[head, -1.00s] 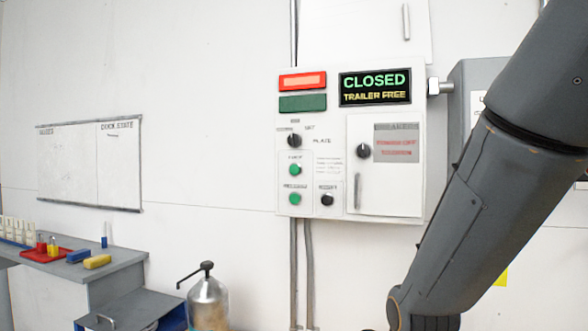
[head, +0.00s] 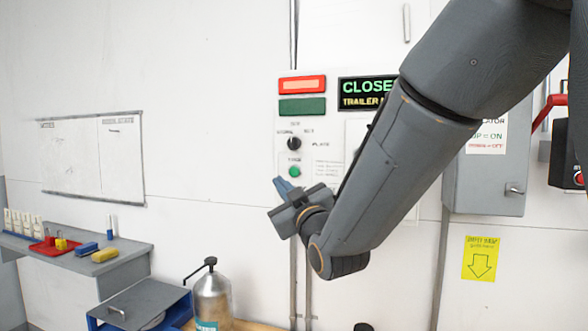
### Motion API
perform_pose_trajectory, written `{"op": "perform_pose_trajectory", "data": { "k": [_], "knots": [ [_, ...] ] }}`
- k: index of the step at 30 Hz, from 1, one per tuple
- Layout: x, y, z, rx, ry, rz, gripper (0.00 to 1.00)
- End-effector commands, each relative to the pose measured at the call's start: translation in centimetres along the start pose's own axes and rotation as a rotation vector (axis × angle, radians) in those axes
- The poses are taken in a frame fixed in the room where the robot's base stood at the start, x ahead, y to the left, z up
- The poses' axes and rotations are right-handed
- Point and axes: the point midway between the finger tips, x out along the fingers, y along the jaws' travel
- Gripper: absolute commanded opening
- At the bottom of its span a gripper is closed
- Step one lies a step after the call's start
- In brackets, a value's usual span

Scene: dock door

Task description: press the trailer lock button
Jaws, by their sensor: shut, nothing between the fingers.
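The white control panel (head: 318,136) is on the wall, partly hidden behind my arm. It has a lit red lamp (head: 302,85), a dark green lamp (head: 302,107), a black selector knob (head: 294,143) and a green button (head: 295,172) below the knob. Its display (head: 366,93) is half covered; "CLOSE" and "TRAILER" can be read. The button labels are too small to read surely. My gripper (head: 281,184) is shut and empty, with blue fingertips pointing up and left. It appears just below the green button in the picture and covers the panel's lower part; I cannot tell whether it touches.
A grey box (head: 488,170) with a handle is on the wall at right, above a yellow arrow sign (head: 482,258). A metal pump canister (head: 212,300) stands below left. A bench (head: 125,262) holds a red tray (head: 52,249). A whiteboard (head: 90,160) hangs at left.

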Motion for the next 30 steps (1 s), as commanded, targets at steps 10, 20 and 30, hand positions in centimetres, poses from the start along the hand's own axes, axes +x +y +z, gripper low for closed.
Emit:
{"op": "perform_pose_trajectory", "data": {
  "k": [10, 20, 30],
  "knots": [
    [0.2, 0.1, -1.2, -0.007, 0.038, 0.008, 0.00],
    [1.2, 0.9, -0.4, -0.009, 0.036, 0.009, 0.00],
    [4.4, 3.2, 1.8, -0.008, 0.035, 0.009, 0.00]
  ]
}}
